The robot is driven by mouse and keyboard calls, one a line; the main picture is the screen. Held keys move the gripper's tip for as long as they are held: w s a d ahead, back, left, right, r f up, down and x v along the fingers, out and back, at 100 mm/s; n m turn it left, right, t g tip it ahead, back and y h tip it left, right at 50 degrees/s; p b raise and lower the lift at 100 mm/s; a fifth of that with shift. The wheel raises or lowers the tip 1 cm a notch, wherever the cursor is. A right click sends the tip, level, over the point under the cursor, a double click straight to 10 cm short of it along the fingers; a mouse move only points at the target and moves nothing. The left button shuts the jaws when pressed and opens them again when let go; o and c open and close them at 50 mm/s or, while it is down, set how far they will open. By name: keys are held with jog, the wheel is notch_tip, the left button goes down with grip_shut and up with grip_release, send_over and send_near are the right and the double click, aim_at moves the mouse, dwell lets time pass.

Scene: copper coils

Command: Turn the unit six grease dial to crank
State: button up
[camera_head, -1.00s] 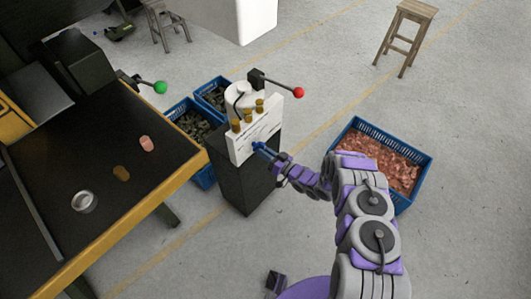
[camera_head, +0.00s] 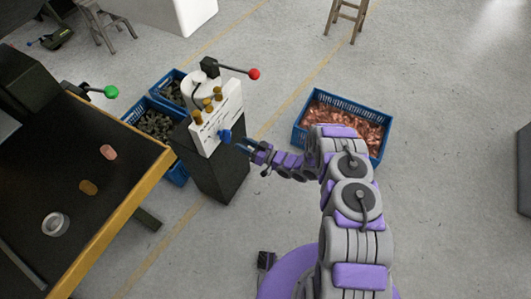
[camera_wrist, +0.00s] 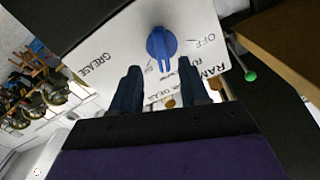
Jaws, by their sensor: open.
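The blue dial (camera_head: 224,136) sits on the white panel (camera_head: 208,133) of a dark pedestal unit. In the wrist view the dial (camera_wrist: 160,45) is a round knob with a raised ridge, its ridge running roughly up and down the picture. The panel there shows tilted words, among them GREASE to the left and OFF to the right; smaller marks near the dial are partly hidden by my fingers. My gripper (camera_head: 242,146) is open and empty, just apart from the dial. In the wrist view my gripper (camera_wrist: 157,77) has one finger on each side, below the dial.
A blue crate of copper (camera_head: 303,122) stands right of the unit. A dark table with a yellow edge (camera_head: 141,201) is to the left. Floor in front is clear.

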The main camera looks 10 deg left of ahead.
jog(key=p+v, duration=0.1)
jog(key=v, duration=1)
jog(key=shift+d+p, duration=0.25)
jog(key=shift+p, duration=0.1)
jog(key=shift+s, duration=0.1)
